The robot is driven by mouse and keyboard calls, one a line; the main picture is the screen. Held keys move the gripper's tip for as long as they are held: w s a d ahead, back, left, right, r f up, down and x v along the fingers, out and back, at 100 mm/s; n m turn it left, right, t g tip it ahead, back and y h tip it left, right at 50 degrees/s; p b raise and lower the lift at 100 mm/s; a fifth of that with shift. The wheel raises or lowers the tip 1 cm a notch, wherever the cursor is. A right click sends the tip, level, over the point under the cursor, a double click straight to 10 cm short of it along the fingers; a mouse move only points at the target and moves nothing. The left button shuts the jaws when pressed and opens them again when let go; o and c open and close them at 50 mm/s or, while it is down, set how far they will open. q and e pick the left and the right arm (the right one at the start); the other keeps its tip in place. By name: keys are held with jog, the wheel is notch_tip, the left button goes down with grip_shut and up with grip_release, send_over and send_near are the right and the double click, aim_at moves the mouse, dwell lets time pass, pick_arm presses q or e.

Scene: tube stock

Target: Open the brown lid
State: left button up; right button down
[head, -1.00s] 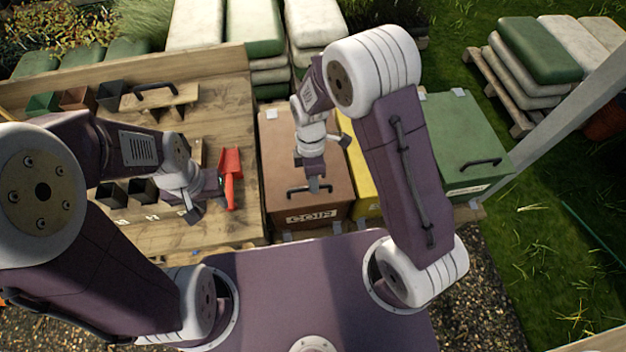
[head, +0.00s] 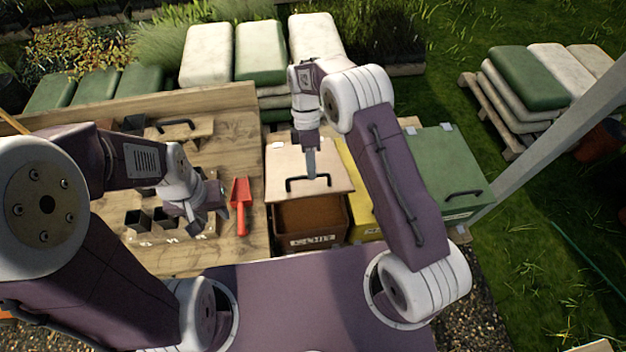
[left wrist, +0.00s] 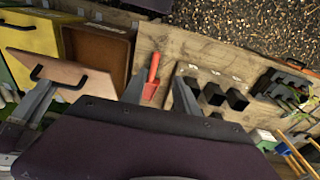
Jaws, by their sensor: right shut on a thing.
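The brown bin (head: 312,221) stands in the middle of the head view with its lid (head: 285,171) tilted up, hinged at the back. The lid's pale inner-looking face and black handle (head: 294,185) face me, and brown contents or floor show inside the bin. My right gripper (head: 311,174) is shut on the lid handle. In the left wrist view, the raised lid (left wrist: 62,70) and open bin (left wrist: 97,52) show at upper left. My left gripper (head: 207,215) hangs over the wooden bench, with its fingers (left wrist: 110,98) apart and nothing between them.
A yellow bin (head: 362,209) and a green bin (head: 440,170) stand right of the brown one. A red scoop (head: 240,204) lies on the bench to its left, near several black pots (head: 138,219). Filled sacks (head: 208,54) lie behind.

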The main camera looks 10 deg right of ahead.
jog(key=shift+w+r+p, duration=0.95)
jog(key=shift+w+r, duration=0.7)
